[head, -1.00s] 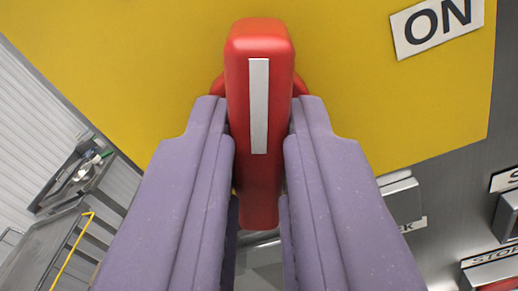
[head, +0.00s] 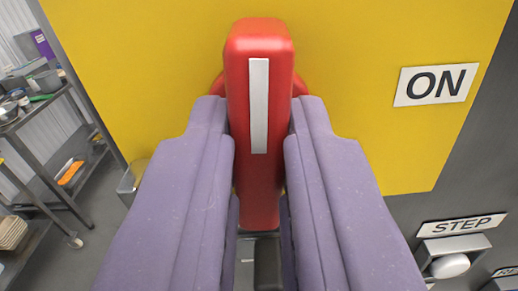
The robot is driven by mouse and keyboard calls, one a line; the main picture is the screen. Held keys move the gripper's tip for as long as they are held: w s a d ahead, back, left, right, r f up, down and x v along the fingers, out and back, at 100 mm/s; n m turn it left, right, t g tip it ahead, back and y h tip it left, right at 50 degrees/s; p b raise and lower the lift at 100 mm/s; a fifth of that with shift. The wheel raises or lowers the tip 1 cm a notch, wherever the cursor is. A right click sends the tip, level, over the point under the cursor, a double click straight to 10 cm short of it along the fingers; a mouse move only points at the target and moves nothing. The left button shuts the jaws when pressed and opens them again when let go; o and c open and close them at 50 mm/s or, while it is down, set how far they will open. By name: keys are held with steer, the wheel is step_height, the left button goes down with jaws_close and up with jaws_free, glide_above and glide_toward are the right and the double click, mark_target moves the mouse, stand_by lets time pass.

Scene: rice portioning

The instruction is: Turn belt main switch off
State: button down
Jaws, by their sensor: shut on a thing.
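The belt main switch is a red handle (head: 262,45) with a white stripe down its front, mounted on a yellow plate (head: 150,60). My gripper (head: 260,160) has its two purple fingers closed on both sides of the red handle. The handle stands in line with the fingers in the head view. An ON label (head: 436,85) is on the yellow plate to the right of the handle. The handle's pivot is mostly hidden behind the handle and the fingers. No OFF label is visible.
At the left, a metal rack (head: 60,190) holds containers and an orange item (head: 70,172). Floor shows between the rack and the panel.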

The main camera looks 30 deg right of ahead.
steer(key=shift+f, duration=0.2)
steer(key=c, duration=1.1)
jaws_free()
steer(key=shift+r, duration=0.1)
steer(key=shift+s, duration=0.1)
steer(key=v, duration=0.7)
steer(key=shift+s+a, duration=0.25)
